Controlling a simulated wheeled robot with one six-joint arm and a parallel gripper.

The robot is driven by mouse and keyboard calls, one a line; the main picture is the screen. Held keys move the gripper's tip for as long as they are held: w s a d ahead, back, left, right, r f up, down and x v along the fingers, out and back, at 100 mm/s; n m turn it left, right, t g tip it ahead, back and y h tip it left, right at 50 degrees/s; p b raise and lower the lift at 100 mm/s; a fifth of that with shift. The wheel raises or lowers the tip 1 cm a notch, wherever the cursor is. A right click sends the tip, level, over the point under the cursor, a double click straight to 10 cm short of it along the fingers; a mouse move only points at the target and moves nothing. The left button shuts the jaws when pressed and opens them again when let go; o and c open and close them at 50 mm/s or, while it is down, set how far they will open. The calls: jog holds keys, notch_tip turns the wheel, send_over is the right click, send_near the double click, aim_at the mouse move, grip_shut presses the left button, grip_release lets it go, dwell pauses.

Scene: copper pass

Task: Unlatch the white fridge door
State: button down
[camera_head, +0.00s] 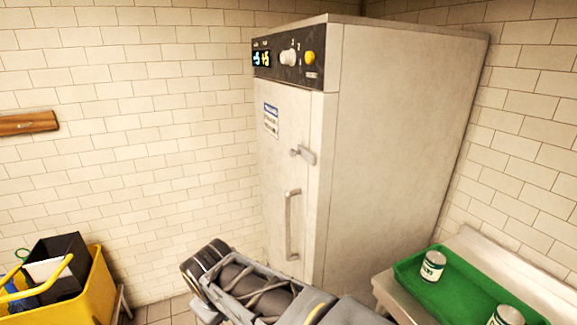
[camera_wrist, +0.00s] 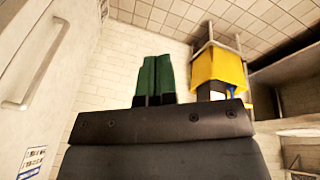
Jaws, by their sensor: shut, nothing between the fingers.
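The white fridge (camera_head: 395,130) stands in the corner, its door (camera_head: 278,175) closed against the frame. A small grey latch (camera_head: 306,155) sits at the door's right edge, above the vertical bar handle (camera_head: 291,225). The latch lies across the seam between door and frame. In the wrist view, which looks upside down, the handle (camera_wrist: 38,75) and door sticker (camera_wrist: 32,160) show at the left. My gripper (camera_wrist: 155,58) has green fingers, pressed together and empty, apart from the door. My fingers are not visible in the head view.
A green tray (camera_head: 415,280) with cans (camera_head: 432,266) is on the metal counter (camera_head: 490,255) right of the fridge. A yellow cart (camera_head: 85,300) holding a black box (camera_head: 65,265) stands at lower left. Bare tiled wall lies between cart and fridge.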

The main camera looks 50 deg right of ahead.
jog(key=w+d+r+n+g+h, duration=0.25)
jog(key=d+n+g+h, duration=0.65)
jog(key=d, duration=0.8)
jog(key=w+d+r+n+t+h, duration=0.3)
jog(key=w+d+n+t+h, duration=0.2)
jog(key=w+d+n+h, duration=0.4)
jog(key=shift+w+d+r+n+h+p, duration=0.2)
jog(key=shift+w+d+n+h+p, duration=0.15)
jog(key=shift+w+n+h, duration=1.9)
jog(key=shift+s+g, duration=0.3)
jog(key=p, duration=0.3)
send_near(301, 156)
jog(key=s+d, duration=0.1)
jog(key=d, duration=0.2)
jog(key=shift+w+d+r+p, duration=0.2)
jog(key=shift+r+p, duration=0.15)
jog(key=shift+r, duration=0.15)
jog(key=shift+w+d+r+p, duration=0.15)
jog(key=shift+w+r+p, duration=0.05)
jog(key=shift+r+p, duration=0.2)
jog(key=shift+w+d+r, duration=0.2)
jog(key=shift+w+r, duration=0.15)
jog(key=shift+r, duration=0.3)
